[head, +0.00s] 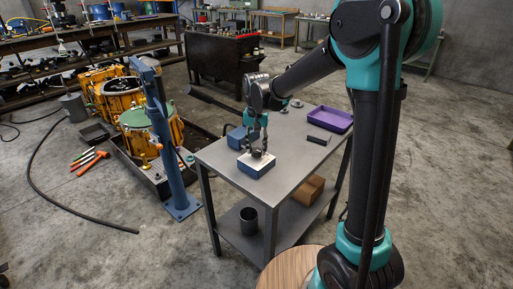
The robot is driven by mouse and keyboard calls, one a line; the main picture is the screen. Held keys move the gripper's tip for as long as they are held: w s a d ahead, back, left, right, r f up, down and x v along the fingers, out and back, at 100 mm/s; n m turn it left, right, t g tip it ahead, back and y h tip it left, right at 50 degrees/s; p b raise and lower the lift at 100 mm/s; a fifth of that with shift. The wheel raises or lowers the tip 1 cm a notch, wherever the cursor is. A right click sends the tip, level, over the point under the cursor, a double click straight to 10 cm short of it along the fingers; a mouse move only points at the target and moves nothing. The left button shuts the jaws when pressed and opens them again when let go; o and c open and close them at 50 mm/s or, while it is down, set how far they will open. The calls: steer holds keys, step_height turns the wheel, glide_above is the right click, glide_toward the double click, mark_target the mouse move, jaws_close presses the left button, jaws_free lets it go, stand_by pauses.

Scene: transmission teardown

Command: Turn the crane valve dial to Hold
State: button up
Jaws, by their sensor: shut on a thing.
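A small box with a pale top and blue sides (256,168) sits near the front left corner of the grey metal table. My gripper (257,151) points down over the top of this box and is shut on a small dark dial there. The fingers hide most of the dial, so its pointer and any Hold marking cannot be read. A blue crane post (168,140) stands on the floor left of the table.
The table (292,155) also holds a blue block (237,138), a purple tray (330,119) and a dark block (319,137). A cardboard box (307,190) and a metal can (249,221) are on its lower shelf. Yellow transmission parts (135,125) are at left.

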mark_target(256, 150)
steer(key=n, duration=1.3)
steer(key=shift+n, duration=2.1)
steer(key=o, duration=1.1)
steer(key=shift+o, duration=0.2)
steer(key=shift+r, duration=0.1)
step_height(256, 150, up, 12)
